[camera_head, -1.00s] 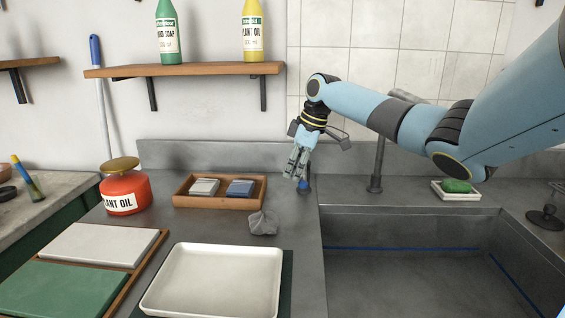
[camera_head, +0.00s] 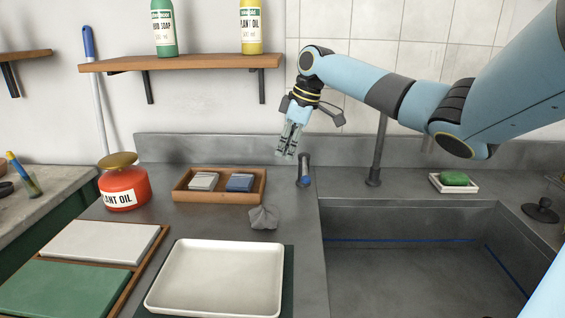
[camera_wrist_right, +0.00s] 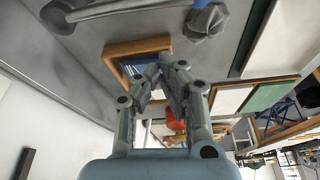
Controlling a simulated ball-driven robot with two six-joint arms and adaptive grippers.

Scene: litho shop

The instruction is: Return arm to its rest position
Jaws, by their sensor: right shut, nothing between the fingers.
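My right gripper (camera_head: 287,153) is shut and empty in the head view. It hangs in the air above the back of the counter, left of the sink, with its fingers pointing down. In the right wrist view its fingertips (camera_wrist_right: 162,72) come together with nothing between them, and the wooden tray shows beyond them. My right arm reaches in from the right, above the sink. My left gripper is not in view.
A wooden tray (camera_head: 218,198), a crumpled grey cloth (camera_head: 263,218) and a white tray (camera_head: 215,280) lie left. A shelf (camera_head: 185,64) hangs above.

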